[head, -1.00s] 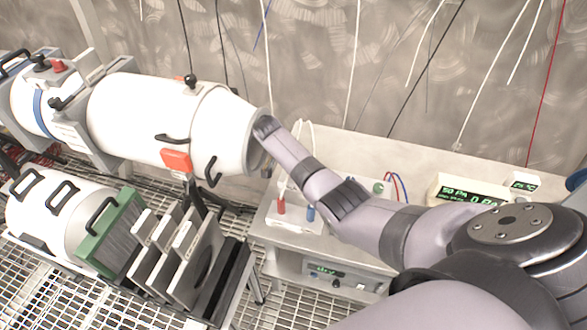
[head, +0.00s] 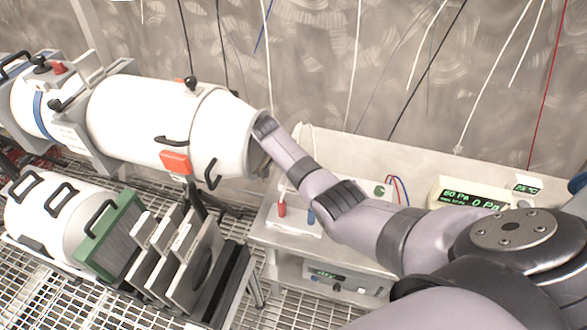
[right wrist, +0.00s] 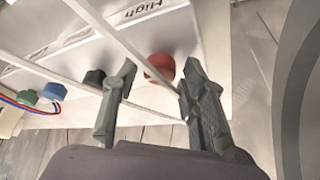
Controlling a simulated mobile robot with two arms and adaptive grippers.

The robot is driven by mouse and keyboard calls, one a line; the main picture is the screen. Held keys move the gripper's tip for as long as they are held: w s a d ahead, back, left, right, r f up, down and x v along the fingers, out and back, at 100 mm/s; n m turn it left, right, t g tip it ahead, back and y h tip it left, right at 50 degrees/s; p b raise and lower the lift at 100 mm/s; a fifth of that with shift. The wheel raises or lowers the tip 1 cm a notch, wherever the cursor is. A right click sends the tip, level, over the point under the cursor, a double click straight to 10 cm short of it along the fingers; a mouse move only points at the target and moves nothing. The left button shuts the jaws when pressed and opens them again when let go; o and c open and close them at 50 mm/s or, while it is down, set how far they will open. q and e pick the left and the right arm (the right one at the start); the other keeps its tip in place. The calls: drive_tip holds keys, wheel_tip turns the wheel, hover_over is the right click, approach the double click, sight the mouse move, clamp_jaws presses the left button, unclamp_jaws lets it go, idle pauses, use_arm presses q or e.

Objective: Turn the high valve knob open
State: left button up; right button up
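The right wrist view shows a white panel with an upside-down "High" label (right wrist: 247,14). A red knob (right wrist: 158,67) is the knob nearest that label. My right gripper (right wrist: 158,88) is open, with one finger on each side of the red knob in the picture; whether either finger touches it I cannot tell. In the head view my right arm (head: 315,180) reaches in from the right to the open end of the white cylinder (head: 165,120), and its gripper is mostly hidden there. My left gripper is not in view.
Black (right wrist: 94,78), blue (right wrist: 54,91) and green (right wrist: 27,98) knobs sit left of the red one. White bars cross in front of the panel. In the head view, a bench (head: 400,165) with display boxes (head: 470,198) stands right, and a lower rack with plates (head: 175,255) stands left.

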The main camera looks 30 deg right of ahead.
drive_tip(key=shift+o, duration=0.6)
drive_tip(key=shift+a, duration=0.1)
drive_tip(key=v, duration=1.2)
